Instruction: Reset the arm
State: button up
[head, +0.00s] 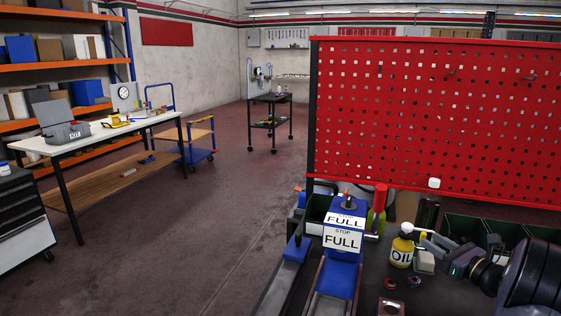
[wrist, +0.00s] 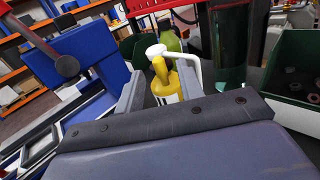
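My gripper (head: 426,250) is over the right part of the workbench in the head view, pointing left. Its two grey fingers stand apart in the wrist view (wrist: 160,80), with nothing seen clamped between them. A yellow oil bottle (head: 401,253) with a white label and pale cap stands upright just left of the fingertips. In the wrist view the bottle (wrist: 160,72) shows in the gap between the fingers, seemingly beyond them, its lower part hidden by my gripper. My arm fills the lower right of the head view.
A red pegboard (head: 430,120) rises behind the bench. Dark green bins (head: 470,229) line the back. Open floor (head: 200,230) lies left of the bench.

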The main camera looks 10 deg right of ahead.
jog(key=shift+x, duration=1)
jog(key=shift+s, duration=0.15)
jog(key=b+v, duration=0.1)
jog(key=v, duration=1)
jog(key=p, duration=0.1)
send_near(412, 229)
jog(key=x, duration=0.4)
jog(key=shift+d, duration=0.25)
jog(key=shift+s+a+f+m+t+h+b, duration=0.1)
jog(key=shift+a+m+t+h+b, duration=0.3)
jog(key=shift+m+h, duration=0.65)
jog(key=shift+a+m+t+h+b, duration=0.1)
jog(key=shift+a+m+h+b, duration=0.5)
jog(key=shift+h, duration=0.85)
